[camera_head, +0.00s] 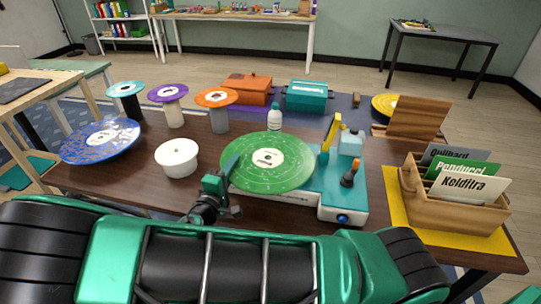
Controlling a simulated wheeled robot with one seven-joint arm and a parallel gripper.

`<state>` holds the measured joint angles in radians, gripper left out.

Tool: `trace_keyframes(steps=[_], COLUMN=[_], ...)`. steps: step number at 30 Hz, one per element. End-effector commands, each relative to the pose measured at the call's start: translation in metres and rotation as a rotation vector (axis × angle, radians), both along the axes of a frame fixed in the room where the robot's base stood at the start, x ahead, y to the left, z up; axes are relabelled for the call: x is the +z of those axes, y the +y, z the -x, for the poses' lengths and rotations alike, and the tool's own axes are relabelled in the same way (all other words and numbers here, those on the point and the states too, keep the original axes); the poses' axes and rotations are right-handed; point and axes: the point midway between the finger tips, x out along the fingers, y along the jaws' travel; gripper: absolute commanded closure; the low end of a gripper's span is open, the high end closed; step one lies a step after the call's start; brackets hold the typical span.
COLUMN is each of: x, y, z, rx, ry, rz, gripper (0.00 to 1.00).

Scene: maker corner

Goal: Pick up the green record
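The green record (268,163) is a large flat disc with a pale centre label. It appears to rest on the turquoise turntable (310,194) in the middle of the dark table, and covers much of it. My gripper (214,183), dark green and black, is at the record's front-left edge and overlaps it in the picture. I cannot tell whether it touches the record or whether its fingers are open or shut. The record's far underside is hidden.
A yellow tonearm (331,132) rises right of the record. A white pot (176,158) and blue record (101,141) are to the left. A white bottle (274,118) stands behind. A wooden sleeve crate (455,211) sits at right. Several small discs on stands are back left.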

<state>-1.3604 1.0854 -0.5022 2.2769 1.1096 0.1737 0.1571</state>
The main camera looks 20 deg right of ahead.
Motion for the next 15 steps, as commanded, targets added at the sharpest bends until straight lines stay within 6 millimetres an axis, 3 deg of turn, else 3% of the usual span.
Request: trace_keyframes(steps=[11,13,15], x=[0.0,0.0001,0.0], y=[-0.0037,-0.004,-0.0041], z=[-0.0048,-0.0049,-0.0048], rx=[0.011,0.011,0.011], ry=[0.0,0.0,0.001], rz=[0.0,0.0,-0.001], gripper=[0.85,1.0,1.0])
